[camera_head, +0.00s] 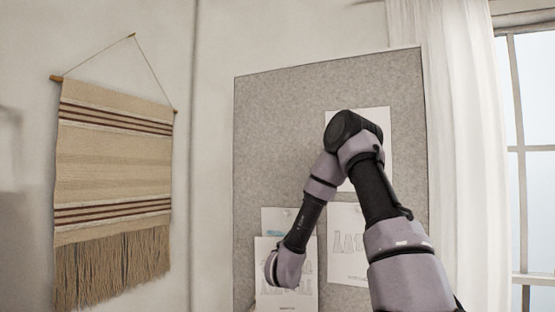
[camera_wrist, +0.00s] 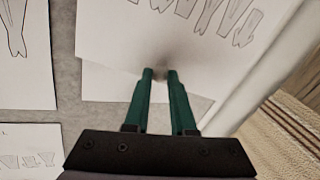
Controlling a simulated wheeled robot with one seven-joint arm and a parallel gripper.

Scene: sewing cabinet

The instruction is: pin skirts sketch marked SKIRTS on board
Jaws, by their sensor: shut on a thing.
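My gripper (camera_wrist: 161,74) shows in the wrist view with its two green fingers close together, shut on the edge of a white sketch sheet (camera_wrist: 112,32). The sheet bears a row of outlined garment drawings; I cannot read a SKIRTS mark on it. It overlaps another pale sheet (camera_wrist: 105,80) behind it. In the head view a sheet with drawings (camera_head: 305,256) lies at the lower left of the grey board (camera_head: 275,135), in front of another sheet (camera_head: 270,219). My wrist covers part of it, and my fingertips are hidden there.
Other sheets on the board are one at the upper right (camera_head: 377,121) and one with garment drawings at the lower right (camera_head: 345,263). A fringed wall hanging (camera_head: 115,160) is left of the board. A white curtain (camera_head: 455,130) and window (camera_head: 535,110) are right. The board's upper left is bare.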

